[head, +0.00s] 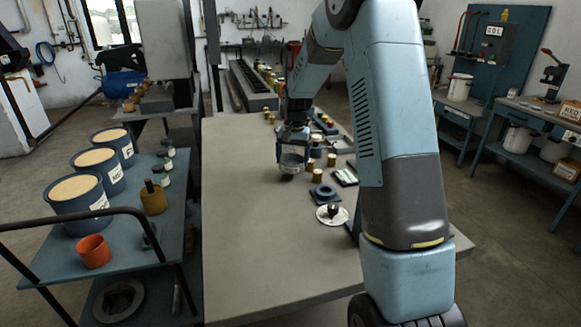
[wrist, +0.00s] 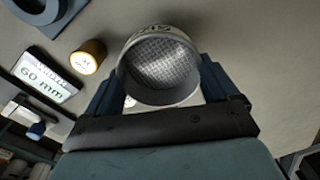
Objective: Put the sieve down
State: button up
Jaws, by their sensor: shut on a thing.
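The sieve (head: 291,160) is a short, light metal cylinder with a dark band of lettering. In the wrist view the sieve (wrist: 158,66) shows its round mesh face between the two fingers. My gripper (head: 293,143) is shut on the sieve's sides, one finger on each side; it also shows in the wrist view (wrist: 162,74). The sieve is over the grey bench top (head: 245,215), near its middle. I cannot tell whether its underside touches the bench. My arm hides part of the bench's right side.
Brass cylinders (head: 317,174), a blue ring-shaped block (head: 323,194), a white disc with a dark knob (head: 332,214) and a "60 mm" sign (wrist: 46,76) stand close to the right of the sieve. The bench's left and front are clear. A cart (head: 165,245) with buckets stands left.

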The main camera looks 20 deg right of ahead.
aim_at(292, 163)
jog(key=shift+w+f, duration=0.3)
jog(key=shift+f, duration=0.1)
notch_tip(292, 163, down, 2)
jog(key=shift+f, duration=0.5)
jog(key=shift+c, duration=0.6)
jog(key=o, duration=1.2)
jog(key=shift+r, duration=0.1)
